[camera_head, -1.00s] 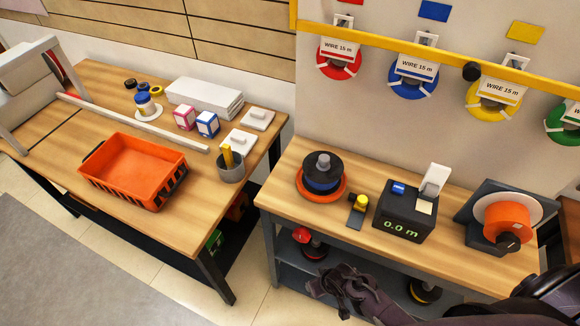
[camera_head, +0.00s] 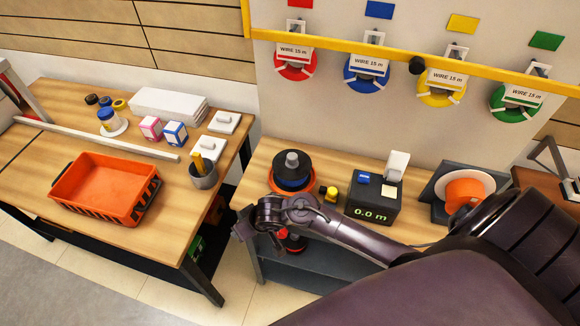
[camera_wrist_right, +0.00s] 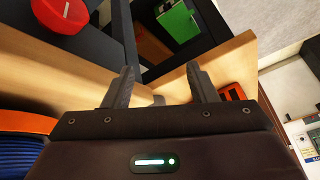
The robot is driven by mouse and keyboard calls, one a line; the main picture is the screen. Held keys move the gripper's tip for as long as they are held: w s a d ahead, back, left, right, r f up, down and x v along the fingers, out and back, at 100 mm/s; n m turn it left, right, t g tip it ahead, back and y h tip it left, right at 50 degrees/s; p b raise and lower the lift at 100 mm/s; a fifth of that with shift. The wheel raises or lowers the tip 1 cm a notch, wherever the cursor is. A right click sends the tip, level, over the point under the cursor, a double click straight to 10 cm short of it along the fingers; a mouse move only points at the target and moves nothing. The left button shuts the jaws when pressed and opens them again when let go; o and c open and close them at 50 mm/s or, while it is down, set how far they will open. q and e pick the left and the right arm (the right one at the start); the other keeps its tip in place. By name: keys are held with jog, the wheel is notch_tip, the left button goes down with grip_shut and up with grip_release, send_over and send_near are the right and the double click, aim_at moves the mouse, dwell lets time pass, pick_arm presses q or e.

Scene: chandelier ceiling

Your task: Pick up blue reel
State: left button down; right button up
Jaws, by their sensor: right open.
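A blue reel (camera_head: 367,72) with a "WIRE 15 m" label hangs on the wall board, between a red reel (camera_head: 295,65) and a yellow reel (camera_head: 441,88). My right gripper (camera_head: 243,230) is at the front left corner of the right workbench, well below and left of the hanging blue reel. In the right wrist view, its two fingers (camera_wrist_right: 160,76) are apart with nothing between them. A black-and-blue spool on an orange base (camera_head: 292,180) stands on the bench just behind the gripper; its ribbed blue side (camera_wrist_right: 20,158) shows at the wrist view's lower left.
A black meter box (camera_head: 374,205) and an orange winder (camera_head: 465,190) occupy the bench. A green reel (camera_head: 515,103) hangs at right.

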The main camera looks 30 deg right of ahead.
notch_tip(320, 180, up, 6)
jog(key=w, duration=0.3)
jog(key=m+g+h+p, duration=0.2)
jog(key=m+h+p, duration=0.15)
jog(key=m, duration=0.35)
send_near(292, 157)
jog(key=f, duration=0.1)
jog(key=shift+h, duration=0.25)
jog(key=b+x, duration=0.2)
jog(key=x, duration=0.1)
jog(key=b+x, duration=0.2)
jog(key=x, duration=0.1)
jog(key=shift+a, duration=0.2)
jog(key=shift+x, duration=0.95)
pick_arm(q)
jog(key=shift+s+a+r, duration=0.1)
jog(key=shift+s+a, duration=0.05)
jog(key=shift+s, duration=0.3)
pick_arm(e)
jog(key=shift+w, duration=0.15)
jog(key=shift+c, duration=0.4)
jog(key=shift+g, duration=0.3)
grip_shut()
jog(key=shift+r, duration=0.1)
